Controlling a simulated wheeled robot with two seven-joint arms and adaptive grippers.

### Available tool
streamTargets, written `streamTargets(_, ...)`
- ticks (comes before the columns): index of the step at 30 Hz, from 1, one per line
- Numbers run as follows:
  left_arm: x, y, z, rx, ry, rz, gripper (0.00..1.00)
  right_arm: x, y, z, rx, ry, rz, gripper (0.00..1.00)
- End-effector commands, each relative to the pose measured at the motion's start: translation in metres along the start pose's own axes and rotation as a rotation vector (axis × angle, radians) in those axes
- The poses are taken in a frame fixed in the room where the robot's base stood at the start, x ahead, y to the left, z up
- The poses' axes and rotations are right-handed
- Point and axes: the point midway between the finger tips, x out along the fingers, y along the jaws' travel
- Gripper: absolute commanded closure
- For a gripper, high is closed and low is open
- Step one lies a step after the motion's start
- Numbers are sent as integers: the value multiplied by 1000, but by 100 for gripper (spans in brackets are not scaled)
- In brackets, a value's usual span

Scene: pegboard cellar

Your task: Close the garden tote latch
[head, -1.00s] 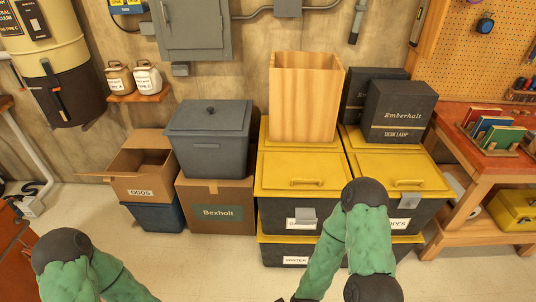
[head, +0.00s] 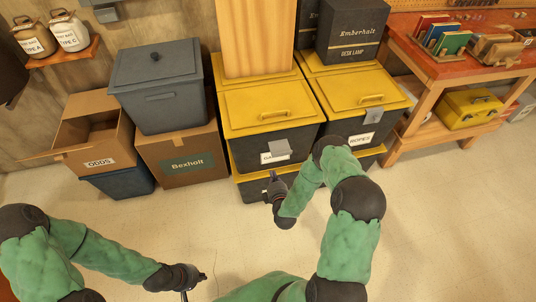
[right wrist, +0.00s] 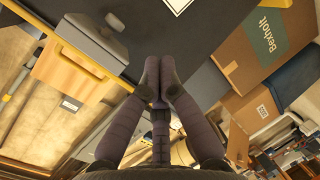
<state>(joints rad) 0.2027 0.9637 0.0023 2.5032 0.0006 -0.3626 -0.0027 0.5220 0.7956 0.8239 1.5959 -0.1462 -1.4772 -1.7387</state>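The garden tote (head: 245,150) is black with a yellow lid (head: 268,108); the lid lies down on it. Its label shows only "GA" beside the grey latch (head: 279,150), which hangs at the front below the lid edge, apparently swung outward. In the right wrist view the latch (right wrist: 95,40) is a grey plate left of the fingers. My right gripper (head: 270,185) is in front of the tote, below the latch. In the right wrist view its fingers (right wrist: 160,62) are together with nothing visible between them. My left gripper (head: 188,287) is low over the floor; its fingers are too small to read.
The ropes tote (head: 365,143) stands right of the garden tote. A wooden bin (head: 255,40) and the desk lamp box (head: 352,30) stand on the totes. The Bexholt box (head: 165,148) is at the left, a workbench (head: 400,110) at the right. The floor in front is clear.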

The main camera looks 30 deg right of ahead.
Motion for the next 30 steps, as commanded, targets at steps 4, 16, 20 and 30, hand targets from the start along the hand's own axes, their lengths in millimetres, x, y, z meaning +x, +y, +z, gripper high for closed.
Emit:
streamTargets(4, 0, 0, 0, 0, 0, 0, 100, 1, 15, 15, -144, -40, 105, 100)
streamTargets(16, 14, -5, 0, 0, -1, 0, 100, 38, 24, 21, -189, -54, 138, 100)
streamTargets(20, 21, -8, 0, 0, -1, 0, 100, 60, 26, 21, -188, -53, 138, 100)
streamTargets(30, 33, -12, -1, 0, -1, 0, 100, 97, 32, 22, -187, -53, 134, 100)
